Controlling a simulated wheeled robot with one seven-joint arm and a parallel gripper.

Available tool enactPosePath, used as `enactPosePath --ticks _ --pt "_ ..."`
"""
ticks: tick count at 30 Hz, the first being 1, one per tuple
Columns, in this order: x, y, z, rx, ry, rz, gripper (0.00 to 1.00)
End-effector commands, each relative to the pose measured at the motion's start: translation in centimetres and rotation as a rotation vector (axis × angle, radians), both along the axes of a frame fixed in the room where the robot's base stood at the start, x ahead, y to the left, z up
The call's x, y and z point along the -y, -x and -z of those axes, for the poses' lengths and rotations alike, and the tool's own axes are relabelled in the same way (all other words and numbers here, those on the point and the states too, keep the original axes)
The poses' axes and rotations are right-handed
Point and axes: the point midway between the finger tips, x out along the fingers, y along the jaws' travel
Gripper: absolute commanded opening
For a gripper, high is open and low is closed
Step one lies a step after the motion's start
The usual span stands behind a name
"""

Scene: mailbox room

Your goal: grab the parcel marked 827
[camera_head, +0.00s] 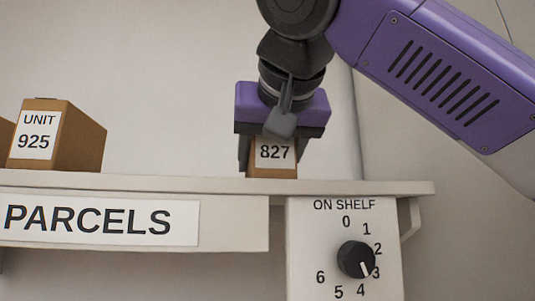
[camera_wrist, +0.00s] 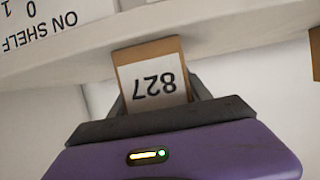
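The parcel marked 827 (camera_head: 273,171) is a small brown box with a white label, standing on the shelf (camera_head: 190,184) near its right end. It also shows in the wrist view (camera_wrist: 151,82), upside down. My gripper (camera_head: 272,160) points down over the parcel, with one finger on each side of it. In the wrist view the fingers (camera_wrist: 154,97) flank the parcel's sides close up. Whether they press on it or leave a small gap, I cannot tell. My gripper's body hides the parcel's top in the head view.
A brown parcel marked UNIT 925 (camera_head: 55,136) stands on the shelf at the left, with part of another box (camera_head: 6,138) beside it. Below the shelf are a PARCELS sign (camera_head: 98,222) and an ON SHELF dial (camera_head: 356,260). The shelf between the parcels is clear.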

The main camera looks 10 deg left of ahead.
Motion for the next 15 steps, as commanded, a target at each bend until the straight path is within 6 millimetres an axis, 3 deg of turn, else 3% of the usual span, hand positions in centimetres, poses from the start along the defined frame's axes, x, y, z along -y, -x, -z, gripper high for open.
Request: enactPosePath --ticks 1,8,15 --pt "0.00 0.01 -0.02 0.000 0.000 0.000 0.45" --pt "0.01 0.02 -0.03 0.000 0.000 0.000 0.00" --pt "0.01 0.06 -0.17 0.003 -0.001 0.000 0.00"
